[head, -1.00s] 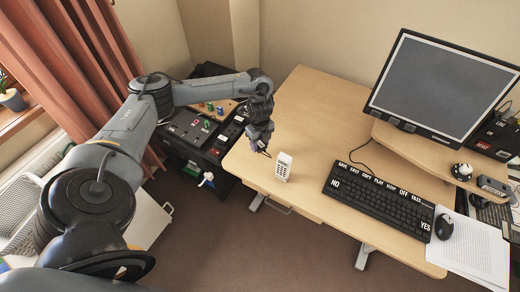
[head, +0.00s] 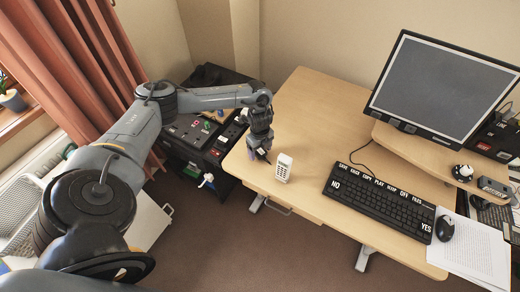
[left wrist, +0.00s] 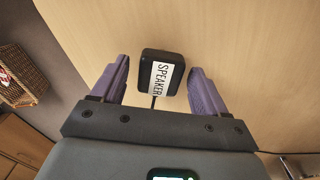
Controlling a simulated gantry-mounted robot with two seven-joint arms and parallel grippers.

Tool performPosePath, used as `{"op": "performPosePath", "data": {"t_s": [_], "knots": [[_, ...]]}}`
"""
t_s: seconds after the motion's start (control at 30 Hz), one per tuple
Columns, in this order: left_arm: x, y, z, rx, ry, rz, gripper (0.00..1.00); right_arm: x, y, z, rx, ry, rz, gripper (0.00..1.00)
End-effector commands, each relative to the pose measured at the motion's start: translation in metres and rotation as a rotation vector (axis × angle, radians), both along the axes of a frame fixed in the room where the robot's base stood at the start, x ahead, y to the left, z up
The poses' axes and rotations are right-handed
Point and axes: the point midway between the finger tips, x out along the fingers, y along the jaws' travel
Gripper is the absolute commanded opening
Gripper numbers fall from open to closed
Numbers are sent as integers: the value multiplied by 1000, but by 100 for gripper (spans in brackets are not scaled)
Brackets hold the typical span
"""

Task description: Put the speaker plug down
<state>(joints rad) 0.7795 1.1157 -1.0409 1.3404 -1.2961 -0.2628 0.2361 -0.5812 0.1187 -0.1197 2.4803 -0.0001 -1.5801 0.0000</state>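The speaker plug (left wrist: 153,72) is a small black block with a white SPEAKER label and a dark cable at its lower edge. In the left wrist view it is between the two purple fingers of my left gripper (left wrist: 160,84), with a narrow gap on each side. The gripper is open. The plug appears to rest on the pale wooden desk top (left wrist: 250,40). In the head view my left gripper (head: 261,157) is low over the desk's left front edge, and the plug is too small to make out. My right gripper is not in view.
A white handset-like object (head: 283,168) stands just right of the gripper. A black keyboard (head: 378,203), mouse (head: 444,228), papers (head: 470,248) and a monitor (head: 440,85) are further right. A dark cabinet (head: 205,140) stands left of the desk. The desk's back middle is clear.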

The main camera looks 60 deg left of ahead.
Motion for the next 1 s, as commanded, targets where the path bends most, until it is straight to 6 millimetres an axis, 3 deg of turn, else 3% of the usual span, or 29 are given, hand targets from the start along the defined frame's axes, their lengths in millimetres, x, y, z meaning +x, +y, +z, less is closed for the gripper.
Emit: {"op": "performPosePath", "data": {"t_s": [0.27, 0.43, 0.73, 1.0], "knots": [[0, 0, 1, 0, 0, 0, 74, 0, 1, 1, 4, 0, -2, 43], [1, 0, 14, 0, -2, 0, 74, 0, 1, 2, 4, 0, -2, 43], [1, 0, 66, 1, -4, -1, 74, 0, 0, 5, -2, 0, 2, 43], [1, 0, 112, 1, -2, -1, 74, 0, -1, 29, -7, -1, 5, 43]]}}
